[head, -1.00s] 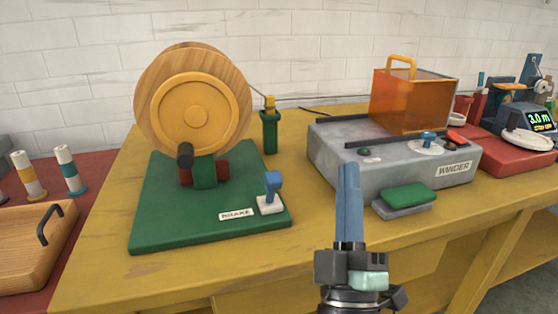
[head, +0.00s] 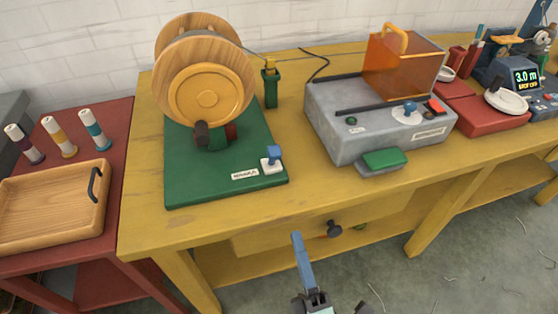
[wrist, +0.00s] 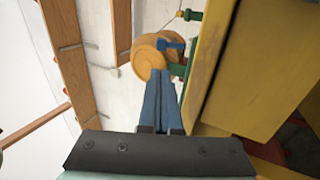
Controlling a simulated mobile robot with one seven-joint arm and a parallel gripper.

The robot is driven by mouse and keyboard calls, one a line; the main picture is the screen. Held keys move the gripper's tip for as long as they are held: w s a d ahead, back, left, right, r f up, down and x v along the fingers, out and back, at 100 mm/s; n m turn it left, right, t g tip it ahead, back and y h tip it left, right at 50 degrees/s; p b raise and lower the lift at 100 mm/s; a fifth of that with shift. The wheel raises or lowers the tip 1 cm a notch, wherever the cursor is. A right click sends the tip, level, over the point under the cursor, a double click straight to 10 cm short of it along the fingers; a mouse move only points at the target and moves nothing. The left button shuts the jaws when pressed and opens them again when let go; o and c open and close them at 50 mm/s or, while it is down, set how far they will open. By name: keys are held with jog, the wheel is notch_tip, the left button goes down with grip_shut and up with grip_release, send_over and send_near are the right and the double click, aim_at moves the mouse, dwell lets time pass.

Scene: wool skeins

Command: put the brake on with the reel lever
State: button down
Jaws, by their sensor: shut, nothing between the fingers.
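The reel lever is a small blue-topped lever (head: 273,154) on a white base, at the front right of the green reel stand (head: 190,188), beside a label that appears to read BRAKE. The wooden reel (head: 210,95) stands upright on that stand. My gripper (head: 296,236) is in front of the table's front edge, below and apart from the lever. Its blue fingers are together and empty. In the wrist view the fingers (wrist: 163,75) point toward the reel (wrist: 148,55), with the blue lever (wrist: 172,44) just beyond their tips.
The grey winder (head: 340,135) with an orange cover (head: 400,68) and green pedal (head: 385,159) stands to the right. A wooden tray (head: 50,243) and several spools are on the red table at left.

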aim_at(275, 158)
dwell(0.3)
jog(key=x, duration=1.4)
jog(key=shift+r+p, duration=0.15)
jog(key=shift+p, duration=0.15)
